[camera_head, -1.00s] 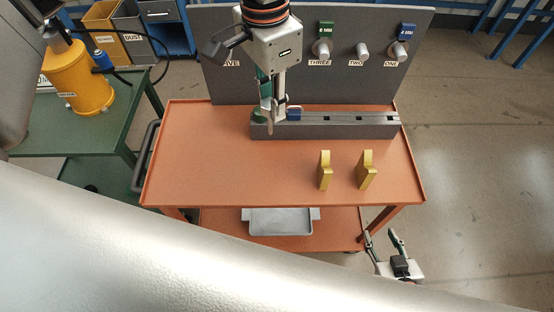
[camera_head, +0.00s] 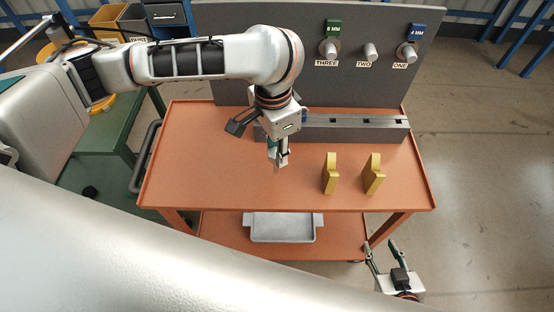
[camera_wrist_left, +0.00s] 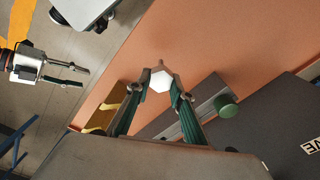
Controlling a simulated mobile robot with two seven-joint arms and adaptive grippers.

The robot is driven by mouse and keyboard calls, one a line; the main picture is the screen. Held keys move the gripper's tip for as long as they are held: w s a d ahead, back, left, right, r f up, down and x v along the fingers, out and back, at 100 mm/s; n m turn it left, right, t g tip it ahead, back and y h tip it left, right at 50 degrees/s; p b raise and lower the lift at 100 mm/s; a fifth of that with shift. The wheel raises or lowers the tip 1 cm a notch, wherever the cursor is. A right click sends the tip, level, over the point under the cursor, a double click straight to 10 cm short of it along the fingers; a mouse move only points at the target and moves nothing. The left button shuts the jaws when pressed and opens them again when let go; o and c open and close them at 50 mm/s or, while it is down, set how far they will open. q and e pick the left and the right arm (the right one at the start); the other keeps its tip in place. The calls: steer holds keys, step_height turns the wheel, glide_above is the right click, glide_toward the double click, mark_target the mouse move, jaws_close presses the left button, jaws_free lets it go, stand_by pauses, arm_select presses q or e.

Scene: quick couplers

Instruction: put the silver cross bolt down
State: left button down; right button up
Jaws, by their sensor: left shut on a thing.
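My left gripper (camera_head: 279,165) hangs over the orange cart top (camera_head: 220,160), in front of the grey rail block and left of two gold blocks. In the left wrist view its fingers (camera_wrist_left: 160,78) are shut on the silver cross bolt (camera_wrist_left: 160,82), which shows a bright hexagonal face and a small tip beyond the fingers. In the head view the bolt is mostly hidden by the fingers. I cannot tell whether it touches the cart top. My right gripper (camera_head: 380,246) is open and empty beyond the cart's front right corner; it also shows in the left wrist view (camera_wrist_left: 72,75).
Two gold blocks (camera_head: 330,175) stand right of my left gripper. The grey rail block (camera_head: 350,130) lies along the back, before a panel (camera_head: 260,25) with labelled pegs. A grey tray (camera_head: 282,228) sits on the lower shelf. The cart top's left side is clear.

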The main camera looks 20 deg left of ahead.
arm_select(q)
step_height(320, 180, down, 4)
steer(key=shift+r+b, duration=0.1)
steer(key=shift+b, duration=0.5)
steer(key=shift+r, duration=0.1)
steer(key=c, duration=1.8)
jaws_free()
steer(key=shift+o, duration=0.2)
